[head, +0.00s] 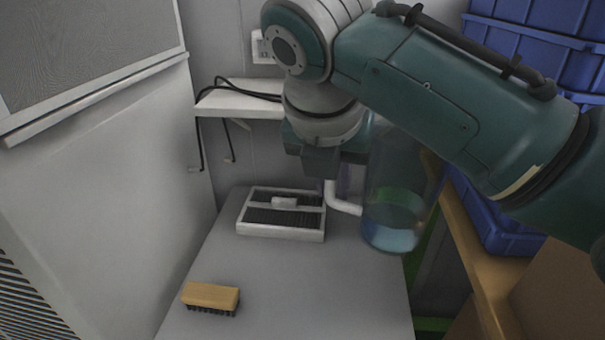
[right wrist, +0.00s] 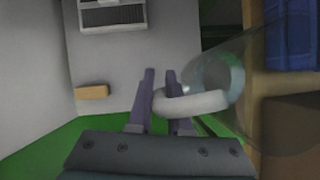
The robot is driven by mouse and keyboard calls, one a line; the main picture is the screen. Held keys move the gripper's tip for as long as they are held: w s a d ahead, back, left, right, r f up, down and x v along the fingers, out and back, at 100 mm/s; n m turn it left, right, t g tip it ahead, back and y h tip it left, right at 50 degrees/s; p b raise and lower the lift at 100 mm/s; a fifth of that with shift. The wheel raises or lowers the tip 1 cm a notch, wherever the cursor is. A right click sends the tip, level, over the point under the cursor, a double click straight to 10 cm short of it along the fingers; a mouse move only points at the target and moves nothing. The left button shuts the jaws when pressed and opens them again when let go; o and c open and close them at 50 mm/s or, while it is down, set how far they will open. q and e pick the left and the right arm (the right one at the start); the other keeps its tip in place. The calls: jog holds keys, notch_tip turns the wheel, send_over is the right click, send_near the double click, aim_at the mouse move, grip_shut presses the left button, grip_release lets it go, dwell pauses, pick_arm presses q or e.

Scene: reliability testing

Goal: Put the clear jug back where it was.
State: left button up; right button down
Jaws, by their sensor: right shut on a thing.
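The clear jug (head: 393,215) is at the right edge of the grey table (head: 310,285) in the head view. It is upright or nearly so, with a bluish tint low down, and my arm hides its top. My right gripper (head: 336,182) is shut on its white handle (head: 345,206). In the right wrist view the fingers (right wrist: 162,105) close around the handle (right wrist: 195,103), and the jug's clear body (right wrist: 212,72) is to their right. I cannot tell whether the jug's base touches the table. My left gripper is not in view.
A white-framed device with dark panels (head: 283,222) stands at the back of the table. A wooden brush (head: 211,297) lies at the front left. Blue crates (head: 535,50) and a wooden shelf edge (head: 480,265) are on the right. The table's middle and front right are clear.

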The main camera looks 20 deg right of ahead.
jog(key=shift+m, duration=0.6)
notch_tip(320, 180, down, 20)
jog(key=b, duration=1)
jog(key=shift+s, duration=0.1)
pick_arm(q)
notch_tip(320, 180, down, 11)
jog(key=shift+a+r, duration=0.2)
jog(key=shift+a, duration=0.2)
pick_arm(e)
jog(key=shift+f, duration=0.2)
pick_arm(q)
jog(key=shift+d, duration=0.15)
pick_arm(e)
jog(key=c, duration=0.8)
grip_release()
jog(key=shift+c, duration=0.2)
